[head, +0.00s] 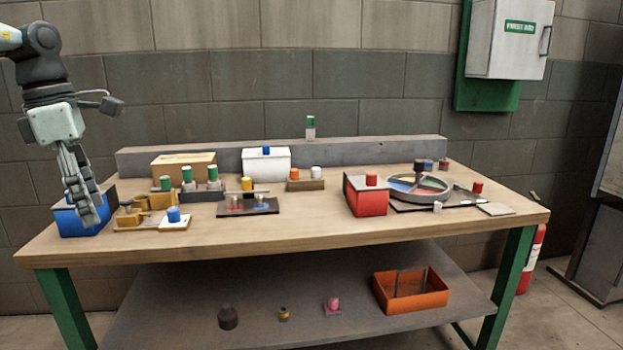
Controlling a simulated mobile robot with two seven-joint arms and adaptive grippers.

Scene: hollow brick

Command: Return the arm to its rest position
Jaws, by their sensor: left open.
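My left gripper (83,205) hangs down from the left arm, which comes in at the upper left. Its fingers point down in front of the blue box (72,222) at the table's left end. The gripper is open, and I see nothing held in it. Whether the fingers touch the blue box cannot be told from this view. My right gripper is not in view.
The wooden workbench (330,238) bears a white box (267,165), a red box (366,197), a divided round tray (419,199) and several small pegs. An orange bin (411,301) stands on the lower shelf (185,299). The bench's front strip is clear.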

